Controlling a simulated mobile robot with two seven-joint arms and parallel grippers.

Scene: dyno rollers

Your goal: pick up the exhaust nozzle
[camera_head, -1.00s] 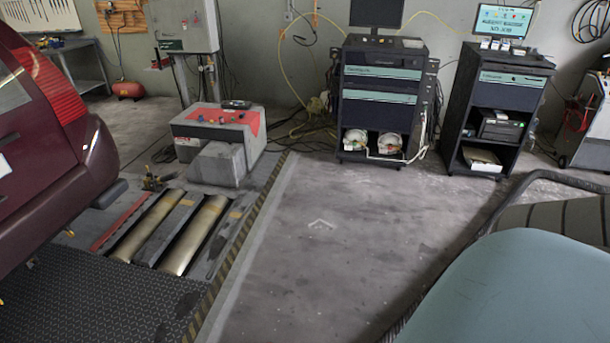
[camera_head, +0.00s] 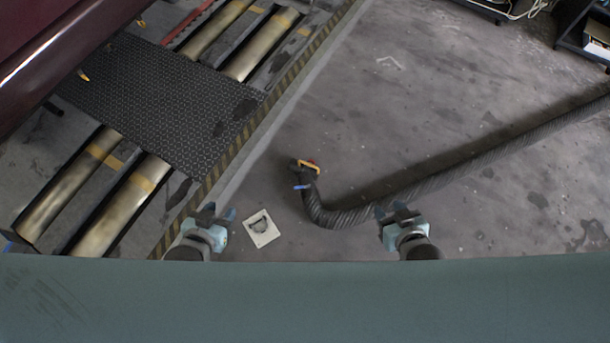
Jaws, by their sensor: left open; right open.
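The exhaust nozzle (camera_head: 305,171) lies on the floor at the end of a black ribbed hose (camera_head: 440,184). It is dark, with a yellow and red part at its tip and a blue piece on its side. My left gripper (camera_head: 213,211) is open and empty, to the left of the nozzle and lower in the picture. My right gripper (camera_head: 398,212) is open and empty, to the right of the nozzle. In the picture its tips are close to the hose; I cannot tell the height gap.
A small pale floor plate (camera_head: 261,228) lies between my grippers. At the left are metal rollers (camera_head: 125,205), a dark tread plate (camera_head: 165,105), a yellow-black striped edge (camera_head: 232,145) and the maroon car (camera_head: 60,45). Open floor (camera_head: 460,90) lies beyond the hose.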

